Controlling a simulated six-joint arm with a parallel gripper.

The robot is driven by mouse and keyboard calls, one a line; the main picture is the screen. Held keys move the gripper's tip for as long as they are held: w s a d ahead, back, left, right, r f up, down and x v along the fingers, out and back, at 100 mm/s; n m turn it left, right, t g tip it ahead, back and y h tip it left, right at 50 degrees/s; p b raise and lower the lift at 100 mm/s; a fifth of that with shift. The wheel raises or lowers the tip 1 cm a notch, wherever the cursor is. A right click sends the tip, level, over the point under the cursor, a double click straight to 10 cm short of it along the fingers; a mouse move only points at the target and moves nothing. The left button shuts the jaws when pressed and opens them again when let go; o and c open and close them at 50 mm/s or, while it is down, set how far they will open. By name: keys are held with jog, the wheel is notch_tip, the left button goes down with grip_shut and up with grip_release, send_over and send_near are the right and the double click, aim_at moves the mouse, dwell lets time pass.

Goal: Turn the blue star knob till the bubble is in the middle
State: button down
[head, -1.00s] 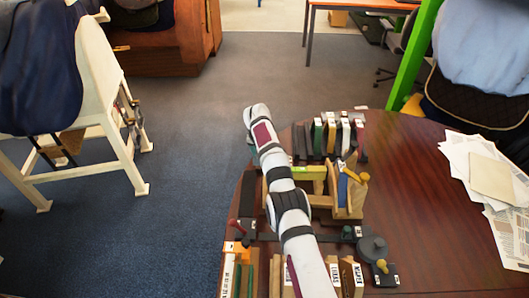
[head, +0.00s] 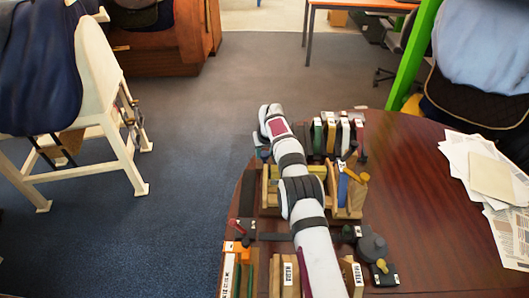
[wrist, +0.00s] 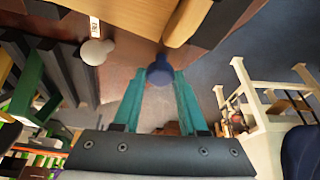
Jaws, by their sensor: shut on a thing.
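The blue star knob (wrist: 160,70) shows at the top centre of the wrist view, beside a wooden block. My gripper (wrist: 160,79) has its two teal fingers closed on the knob's sides. The knob's outline is small and partly covered by the fingertips. In the head view my arm crosses over the wooden fixture (head: 270,195) and hides part of it. The knob cannot be made out there. A yellow-green strip on the fixture, perhaps the level, is mostly behind my arm; no bubble can be seen.
Several upright dark slabs (head: 331,135) stand behind the fixture. A yellow knob (head: 364,177) is at its right. A dark round device (head: 372,246) and labelled wooden blocks (head: 291,272) stand nearer. Papers (head: 490,178) lie at the right; the table's middle right is clear.

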jog(key=shift+c, duration=2.3)
grip_release()
jog(key=shift+r, duration=0.1)
jog(key=v, duration=1.5)
jog(key=shift+s+r, duration=0.25)
jog(key=shift+r, duration=0.05)
